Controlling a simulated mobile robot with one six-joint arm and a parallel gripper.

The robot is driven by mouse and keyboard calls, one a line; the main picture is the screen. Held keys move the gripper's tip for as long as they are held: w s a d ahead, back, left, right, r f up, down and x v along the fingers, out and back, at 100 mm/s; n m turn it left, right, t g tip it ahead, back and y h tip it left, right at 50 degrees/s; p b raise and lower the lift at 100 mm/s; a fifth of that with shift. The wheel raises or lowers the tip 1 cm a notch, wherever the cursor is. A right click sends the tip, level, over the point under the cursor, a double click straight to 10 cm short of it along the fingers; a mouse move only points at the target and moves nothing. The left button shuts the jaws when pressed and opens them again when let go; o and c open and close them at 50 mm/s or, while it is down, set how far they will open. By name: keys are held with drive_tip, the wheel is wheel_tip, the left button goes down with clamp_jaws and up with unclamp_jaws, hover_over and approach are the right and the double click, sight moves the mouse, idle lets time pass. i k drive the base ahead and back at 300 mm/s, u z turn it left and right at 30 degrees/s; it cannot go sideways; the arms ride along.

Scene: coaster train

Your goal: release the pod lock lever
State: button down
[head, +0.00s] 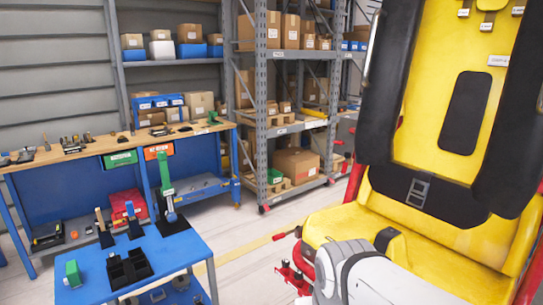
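A yellow coaster seat (440,130) with thick black padded restraints (392,75) fills the right side of the head view. My white and grey arm reaches up from the bottom edge in front of the seat. Its end with the fingers is not clearly in view. Red fittings with dark parts (292,275) stick out low at the seat's left side, left of my arm. I cannot tell whether one of them is the pod lock lever. No lever marked as the pod lock shows. My arm hides part of the seat's lower front.
A blue tool cart (185,248) with black bins and upright tools stands at lower left. A wooden-topped workbench (90,152) is behind it. Grey shelving (262,100) with cardboard boxes is at the back. Pale floor is free between cart and seat.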

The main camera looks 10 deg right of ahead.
sight(347, 155)
drive_tip(key=u, duration=0.2)
drive_tip(key=i, duration=1)
drive_tip(key=u, duration=0.05)
